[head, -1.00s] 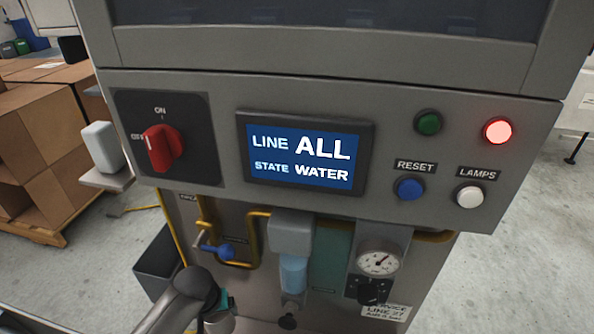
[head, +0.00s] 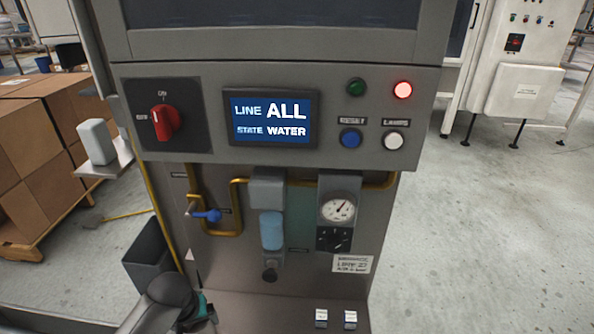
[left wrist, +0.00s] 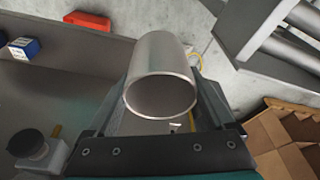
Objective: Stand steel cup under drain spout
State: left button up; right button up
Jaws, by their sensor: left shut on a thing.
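A steel cup (left wrist: 162,62), a plain grey metal cylinder with its open mouth towards the camera, is between the fingers of my left gripper (left wrist: 163,88) in the left wrist view. The gripper is shut on it. In the head view my left gripper (head: 200,308) is at the lower left, in front of the machine; its fingers and the cup cannot be made out there. A filter unit with a clear blue bowl (head: 272,230) hangs on the machine's lower panel. A dark round drain fitting (head: 270,275) is under it, to the right of my left gripper. My right gripper is out of view.
A ledge (head: 270,312) runs along the machine's foot, with two small blocks (head: 335,319) on its right. A blue-handled valve (head: 208,215) and a gauge (head: 338,210) are above it. A dark bin (head: 150,258) stands left. A red object (left wrist: 88,20) shows in the wrist view.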

pick_arm(q)
jog(key=w+d+r+m+p, duration=0.1)
jog(key=w+d+r, duration=0.15)
jog(key=r, duration=0.55)
jog(key=w+d+r+m, duration=0.1)
jog(key=d+r, duration=0.2)
jog(key=r, duration=0.5)
jog(key=w+d+r+p, duration=0.1)
jog(key=d+r, duration=0.1)
jog(key=r, duration=0.7)
jog(key=s+r+m+h, duration=0.1)
jog(key=s+r, duration=0.4)
jog(key=r, duration=0.2)
jog(key=shift+a, duration=0.2)
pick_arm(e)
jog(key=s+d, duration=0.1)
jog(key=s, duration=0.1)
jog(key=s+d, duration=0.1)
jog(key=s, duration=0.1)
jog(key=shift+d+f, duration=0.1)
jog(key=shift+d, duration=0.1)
pick_arm(q)
jog(key=shift+w+r, duration=0.1)
jog(key=shift+a, duration=0.1)
